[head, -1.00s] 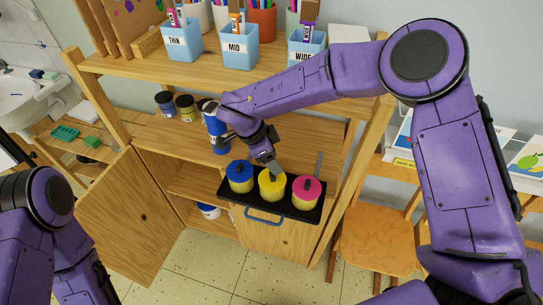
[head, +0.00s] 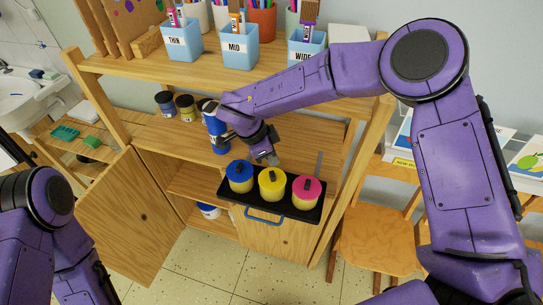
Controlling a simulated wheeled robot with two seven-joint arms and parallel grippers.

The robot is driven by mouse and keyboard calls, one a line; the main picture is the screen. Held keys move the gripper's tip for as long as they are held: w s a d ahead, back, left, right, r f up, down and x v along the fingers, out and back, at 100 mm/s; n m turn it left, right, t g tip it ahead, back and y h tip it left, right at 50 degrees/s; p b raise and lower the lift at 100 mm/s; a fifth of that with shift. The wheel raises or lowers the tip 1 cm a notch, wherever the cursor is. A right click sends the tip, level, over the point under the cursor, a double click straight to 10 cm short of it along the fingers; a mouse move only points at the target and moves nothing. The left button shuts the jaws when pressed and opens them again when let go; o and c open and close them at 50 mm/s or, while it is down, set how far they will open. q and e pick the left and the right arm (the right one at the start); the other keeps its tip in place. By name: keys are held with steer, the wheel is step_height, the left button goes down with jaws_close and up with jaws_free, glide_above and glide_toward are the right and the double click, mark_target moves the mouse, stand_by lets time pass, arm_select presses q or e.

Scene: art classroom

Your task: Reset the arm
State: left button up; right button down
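My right arm reaches in from the right across the shelf unit. Its gripper (head: 268,157) hangs just behind and above the yellow-lidded pot (head: 272,184), apart from its lid knob. The fingers are small and partly turned away, so their opening is unclear; I see nothing held between them. The yellow pot stands upright between a blue-lidded pot (head: 240,176) and a pink-lidded pot (head: 306,190) on a black tray (head: 288,215) with a blue handle. Part of my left arm shows at the lower left; its gripper is outside the view.
A blue bottle (head: 215,131) stands close to the left of my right wrist, with small jars (head: 186,107) beyond it. Labelled blue brush cups (head: 240,48) stand on the top shelf. An open cabinet door (head: 140,215) is at left, a wooden chair (head: 377,240) at right.

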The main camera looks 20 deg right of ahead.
mark_target(272, 174)
steer(key=shift+f, duration=0.1)
stand_by(0.5)
steer(key=shift+f+b, duration=1.05)
steer(key=shift+f, duration=1.2)
steer(key=shift+r, duration=0.15)
step_height(272, 174, up, 5)
steer(key=p, duration=0.5)
steer(key=shift+r+p, duration=0.45)
steer(key=shift+r, duration=0.45)
